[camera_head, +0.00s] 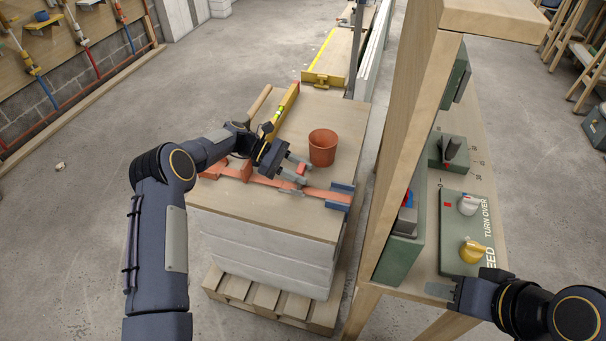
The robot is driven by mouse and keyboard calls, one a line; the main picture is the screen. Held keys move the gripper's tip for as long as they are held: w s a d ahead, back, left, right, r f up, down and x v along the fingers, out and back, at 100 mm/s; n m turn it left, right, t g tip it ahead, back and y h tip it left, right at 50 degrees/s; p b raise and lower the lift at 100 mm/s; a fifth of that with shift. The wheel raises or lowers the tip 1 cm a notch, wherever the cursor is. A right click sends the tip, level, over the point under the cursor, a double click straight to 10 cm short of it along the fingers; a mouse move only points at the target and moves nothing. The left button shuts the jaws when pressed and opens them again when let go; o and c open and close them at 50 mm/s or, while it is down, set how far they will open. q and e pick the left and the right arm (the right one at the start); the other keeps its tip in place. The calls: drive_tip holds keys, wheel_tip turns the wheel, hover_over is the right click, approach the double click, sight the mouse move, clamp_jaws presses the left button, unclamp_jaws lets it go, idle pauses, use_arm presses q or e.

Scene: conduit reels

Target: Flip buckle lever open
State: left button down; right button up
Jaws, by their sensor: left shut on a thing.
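An orange strap (325,194) runs across the near part of the wood-topped stack (236,199). A grey metal buckle (292,187) sits on the strap near the middle. My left gripper (299,169) is over the buckle, its fingers pointing right. It is shut on a small red part, which looks like the buckle lever (301,169), just above the strap. The fingers partly hide the lever and buckle, so the lever's exact angle cannot be told. My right gripper (446,289) is at the lower right beside the green control panel, away from the strap; its jaw opening is unclear.
A terracotta pot (322,147) stands close behind the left gripper's fingers. A yellow level (283,109) and a wooden handle (259,104) lie behind my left wrist. A wooden frame with green control boxes (462,232) stands to the right.

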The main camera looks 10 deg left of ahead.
use_arm(q)
drive_tip(key=shift+a, duration=0.15)
idle(0.4)
drive_tip(key=c, duration=0.8)
unclamp_jaws()
drive_tip(key=shift+c, duration=0.2)
drive_tip(key=shift+w+a, duration=0.1)
drive_tip(key=v, duration=0.7)
drive_tip(key=shift+a, duration=0.35)
